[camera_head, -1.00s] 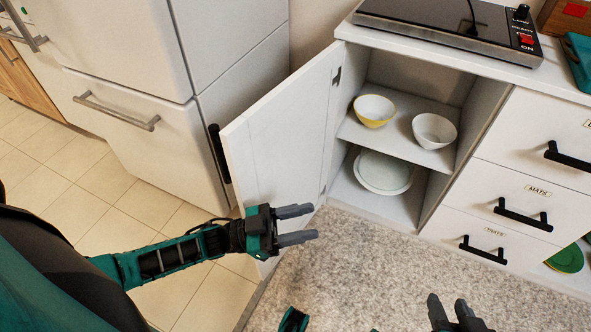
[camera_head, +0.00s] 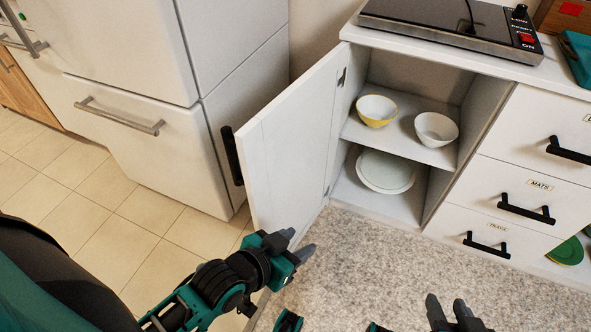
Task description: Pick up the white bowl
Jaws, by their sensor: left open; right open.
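The white bowl (camera_head: 436,129) stands upright on the middle shelf of the open cabinet, on the shelf's right side. A yellow bowl with a white inside (camera_head: 376,110) stands to its left on the same shelf. My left gripper (camera_head: 299,245) is open and empty, in front of the open cabinet door's lower edge, apart from both bowls. My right gripper (camera_head: 455,308) is open and empty at the bottom edge of the view, over the speckled floor area. Nothing hides the white bowl.
The cabinet door (camera_head: 290,145) stands open on the left, beside the fridge (camera_head: 150,135). White plates (camera_head: 386,171) lie on the cabinet's bottom. Drawers with black handles (camera_head: 526,209) are to the right. A hot plate (camera_head: 450,22) sits on the counter above.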

